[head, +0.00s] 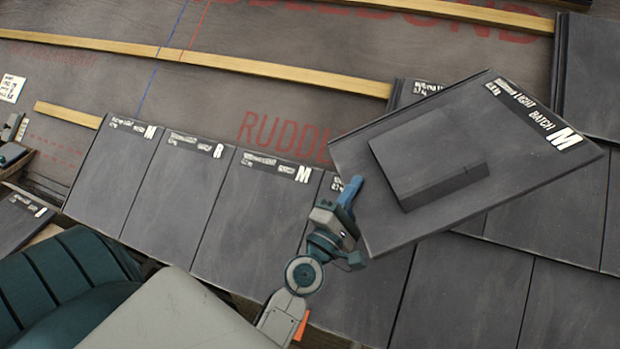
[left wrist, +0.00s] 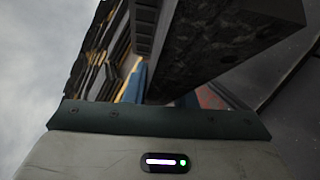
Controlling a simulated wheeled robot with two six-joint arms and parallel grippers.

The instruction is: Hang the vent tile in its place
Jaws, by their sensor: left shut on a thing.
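The vent tile (head: 355,150) is a dark grey slab with a raised box-shaped vent (head: 430,160) and a white label ending in M. In the head view it is held tilted above the laid tiles, right of centre. My left gripper (head: 350,190) is shut on its left edge. In the left wrist view the tile's dark body (left wrist: 230,40) fills the upper right, close to the blue fingers (left wrist: 138,82). The roof underneath the held tile is mostly hidden. My right gripper is not in view.
Laid tiles (head: 185,180) form a row along the lower roof, with more tiles (head: 590,75) at the right. Wooden battens (head: 275,70) cross the grey underlay (head: 230,100), which carries red lettering and a blue line. Loose tiles (head: 20,218) lie at the far left.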

